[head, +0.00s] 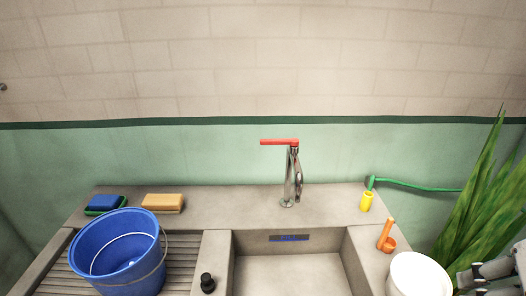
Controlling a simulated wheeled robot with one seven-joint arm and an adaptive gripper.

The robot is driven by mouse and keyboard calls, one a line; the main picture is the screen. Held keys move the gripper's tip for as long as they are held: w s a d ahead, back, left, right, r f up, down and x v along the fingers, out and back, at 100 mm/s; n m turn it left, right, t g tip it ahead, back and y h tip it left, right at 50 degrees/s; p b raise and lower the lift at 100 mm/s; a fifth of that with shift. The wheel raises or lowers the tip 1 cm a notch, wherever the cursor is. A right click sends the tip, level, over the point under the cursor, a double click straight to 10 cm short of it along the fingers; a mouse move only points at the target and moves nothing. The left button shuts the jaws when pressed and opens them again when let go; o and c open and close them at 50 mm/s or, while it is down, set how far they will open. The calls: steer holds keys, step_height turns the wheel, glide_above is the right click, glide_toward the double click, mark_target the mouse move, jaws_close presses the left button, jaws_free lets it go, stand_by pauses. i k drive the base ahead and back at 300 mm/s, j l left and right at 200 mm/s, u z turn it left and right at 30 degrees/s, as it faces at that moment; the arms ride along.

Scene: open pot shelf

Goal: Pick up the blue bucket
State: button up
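The blue bucket (117,252) stands on the ribbed drainboard at the lower left of the head view. It is upright and open at the top, and its thin wire handle hangs down over its right side. Part of my gripper (484,275) shows at the lower right edge, cut off by the frame. It is far to the right of the bucket and apart from it. Its fingertips are not clear enough to tell whether it is open or shut.
A sink basin (290,275) with a red-handled tap (287,175) is in the middle. A black knob (207,283), sponges (162,203), a yellow nozzle (366,202), an orange scoop (387,240), a white pot (418,277) and a leafy plant (485,215) stand around it.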

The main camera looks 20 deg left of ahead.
mark_target(119, 252)
steer(key=u, duration=0.4)
steer(key=j+u, duration=0.1)
steer(key=u, duration=0.3)
steer(key=j+u, duration=0.1)
steer(key=u, duration=0.7)
